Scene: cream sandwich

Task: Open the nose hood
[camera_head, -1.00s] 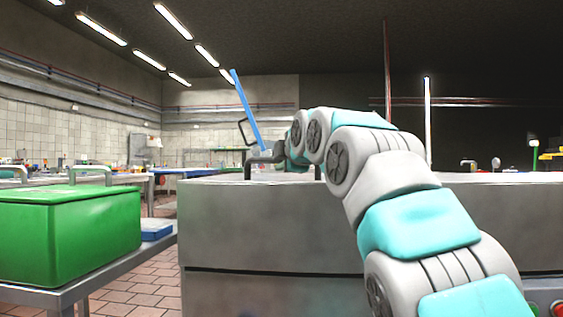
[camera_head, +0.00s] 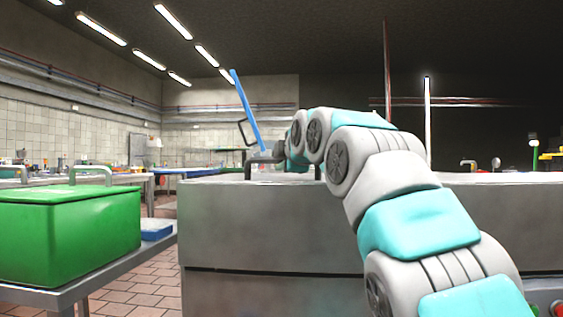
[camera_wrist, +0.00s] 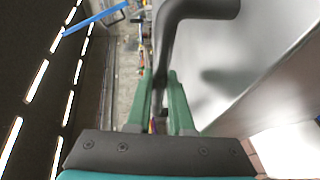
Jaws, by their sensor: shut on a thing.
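A dark grey bar handle (camera_head: 262,159) shows at the top left of the large metal machine (camera_head: 270,228). In the wrist view the bent handle (camera_wrist: 200,9) runs down between the two green fingers of my gripper (camera_wrist: 160,78), which is shut on it. In the head view the gripper is mostly hidden behind my arm. A blue panel (camera_head: 246,110), seen nearly edge-on, stands tilted above the machine, with a thin black handle on its left side. I cannot tell which of these parts is the nose hood.
A green lidded box (camera_head: 70,238) stands on a metal table at the left, with a small blue object (camera_head: 157,230) beside it. Tiled floor (camera_head: 130,292) lies between that table and the machine. Cluttered benches line the back wall.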

